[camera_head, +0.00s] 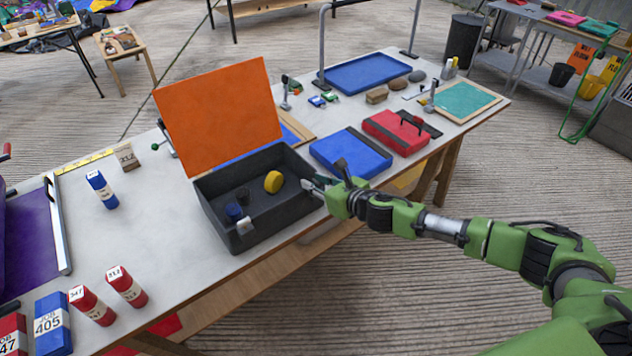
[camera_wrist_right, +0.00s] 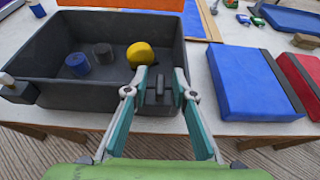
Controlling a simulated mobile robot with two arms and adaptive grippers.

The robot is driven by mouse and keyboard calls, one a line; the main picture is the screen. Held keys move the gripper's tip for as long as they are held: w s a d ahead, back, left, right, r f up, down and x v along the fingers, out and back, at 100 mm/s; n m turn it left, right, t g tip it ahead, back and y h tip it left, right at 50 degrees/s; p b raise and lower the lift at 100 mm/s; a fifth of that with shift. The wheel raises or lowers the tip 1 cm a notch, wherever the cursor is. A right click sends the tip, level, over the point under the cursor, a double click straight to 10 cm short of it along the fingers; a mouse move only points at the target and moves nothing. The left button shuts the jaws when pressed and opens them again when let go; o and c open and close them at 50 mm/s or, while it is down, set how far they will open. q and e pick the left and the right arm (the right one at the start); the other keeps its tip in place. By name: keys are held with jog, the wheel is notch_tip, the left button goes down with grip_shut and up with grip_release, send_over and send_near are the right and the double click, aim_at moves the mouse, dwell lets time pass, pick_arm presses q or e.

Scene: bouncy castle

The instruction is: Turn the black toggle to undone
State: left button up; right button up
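A dark grey open box (camera_head: 262,190) with a raised orange lid (camera_head: 220,115) stands on the long table. The black toggle (camera_wrist_right: 159,88) sits on the near wall of the box in the right wrist view, sticking up at the rim. My right gripper (camera_wrist_right: 160,78) is open, with one teal fingertip on each side of the toggle; I cannot tell whether either touches it. In the head view my right gripper (camera_head: 318,187) is at the box's right wall and hides the toggle. A second fitting with a pale tip (camera_head: 244,226) is on the box's front wall. My left gripper is not in view.
The box holds a yellow roll (camera_head: 273,181) and two dark cylinders. A blue case (camera_head: 350,153) and a red case (camera_head: 396,132) lie to its right. The table's front edge is close to my arm.

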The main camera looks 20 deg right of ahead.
grip_shut()
